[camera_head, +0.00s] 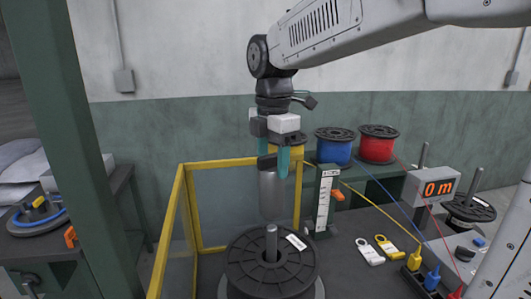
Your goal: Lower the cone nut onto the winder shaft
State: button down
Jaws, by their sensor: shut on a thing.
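My gripper (272,160) points straight down with its teal fingers shut on the cone nut (271,192), a grey metallic, roughly cylindrical piece. The nut hangs upright below the fingers. The winder shaft (271,241) is a short grey post standing up from the middle of a black spool (247,272). In this view the nut appears above the shaft, nearly in line with it, with a small gap between the nut's lower end and the shaft's top. Depth alignment cannot be told from this single view.
A yellow-framed guard (178,215) stands left of and behind the spool. A white scale post (323,203) stands close on the right. Blue (334,150) and red (378,148) wire spools sit behind. Tags (370,252), coloured wires and a counter (438,189) are on the right.

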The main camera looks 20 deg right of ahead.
send_over(272, 226)
jog(key=shift+f, duration=2.2)
jog(key=shift+f, duration=1.8)
jog(key=shift+f, duration=1.75)
jog(key=shift+f, duration=1.2)
